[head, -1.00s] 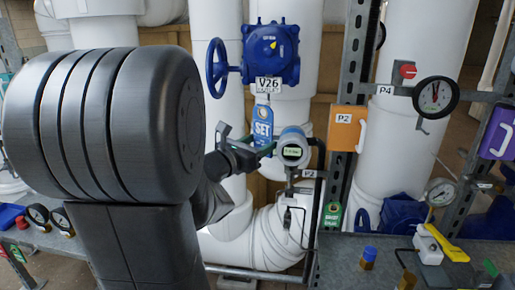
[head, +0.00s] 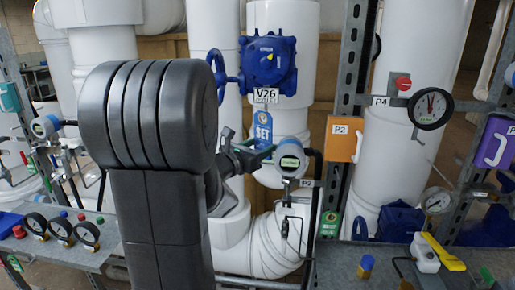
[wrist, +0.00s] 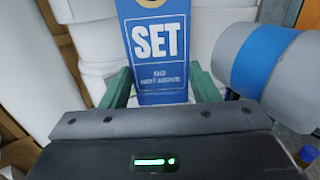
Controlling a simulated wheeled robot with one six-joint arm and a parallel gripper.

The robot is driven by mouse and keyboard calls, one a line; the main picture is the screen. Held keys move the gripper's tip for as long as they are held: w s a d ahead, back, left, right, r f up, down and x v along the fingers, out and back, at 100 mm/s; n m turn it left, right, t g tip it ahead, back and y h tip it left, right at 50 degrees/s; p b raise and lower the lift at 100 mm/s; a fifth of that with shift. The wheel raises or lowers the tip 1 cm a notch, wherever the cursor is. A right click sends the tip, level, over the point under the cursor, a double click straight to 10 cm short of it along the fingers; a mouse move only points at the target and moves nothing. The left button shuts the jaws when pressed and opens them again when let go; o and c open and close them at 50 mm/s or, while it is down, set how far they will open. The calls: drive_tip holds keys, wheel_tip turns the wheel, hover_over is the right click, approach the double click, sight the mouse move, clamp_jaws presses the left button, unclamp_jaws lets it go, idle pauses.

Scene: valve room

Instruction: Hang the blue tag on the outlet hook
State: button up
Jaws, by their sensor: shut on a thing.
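The blue tag (head: 263,126), with "SET" in white letters, is upright just below the V26 label plate (head: 266,96). In the wrist view the tag (wrist: 160,45) stands between the two green fingers, its lower part in the grip. My gripper (head: 264,153) is shut on the tag from below, in front of the white pipe. The tag's top overlaps the lower edge of the plate in the head view. The outlet hook is not distinguishable, and I cannot tell whether the tag hangs on anything.
A blue valve body (head: 268,64) with a handwheel is above the tag. A round grey-blue gauge (head: 290,160) is close to the right of my gripper; its casing (wrist: 265,60) fills the wrist view's right side. An orange box (head: 343,139) is further right.

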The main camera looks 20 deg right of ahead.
sight(258, 146)
drive_tip(key=shift+w+d+p, duration=0.55)
drive_tip(key=shift+w, duration=0.35)
drive_tip(key=shift+w+d+f+b, duration=0.2)
drive_tip(key=shift+w+f+b, duration=0.25)
drive_tip(key=shift+b, duration=0.2)
drive_tip(key=shift+w+d+f+b, duration=0.15)
drive_tip(key=shift+b, duration=0.25)
drive_tip(key=o, duration=1)
drive_tip(key=shift+o, duration=0.2)
drive_tip(key=b+v, duration=0.2)
drive_tip(key=v, duration=1.1)
drive_tip(key=shift+a, duration=0.35)
